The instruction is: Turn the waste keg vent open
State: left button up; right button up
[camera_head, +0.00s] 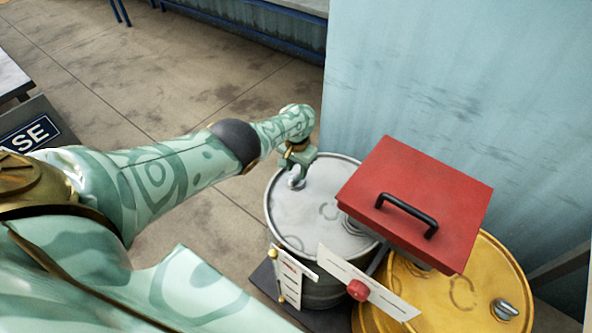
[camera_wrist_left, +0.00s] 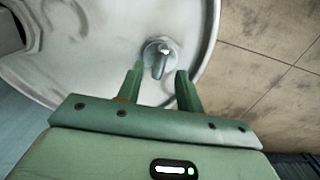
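A grey metal keg (camera_head: 330,215) stands in the middle of the head view, with a small silver vent (camera_head: 296,182) near the far-left part of its lid. I take this to be the waste keg; no name on it is readable. My left gripper (camera_head: 299,168) is right at the vent and partly covers it. In the left wrist view, the two green fingers of the gripper (camera_wrist_left: 158,80) are spread apart. The vent's lever (camera_wrist_left: 160,62) shows in the gap, just past the fingertips. Contact cannot be made out. My right gripper is not in view.
A red box (camera_head: 430,190) with a black handle is right of the keg's lid. A yellow drum (camera_head: 460,295) with its own silver fitting (camera_head: 505,309) stands beside it. White cards (camera_head: 368,283) are in front. A pale blue wall (camera_head: 450,70) is behind. Floor on the left is open.

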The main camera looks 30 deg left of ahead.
aim_at(297, 176)
pick_arm(q)
notch_tip(297, 176, up, 13)
jog(key=p, duration=0.9)
jog(key=shift+r, duration=0.2)
jog(key=shift+d+f, duration=0.1)
jog(key=shift+f, duration=0.05)
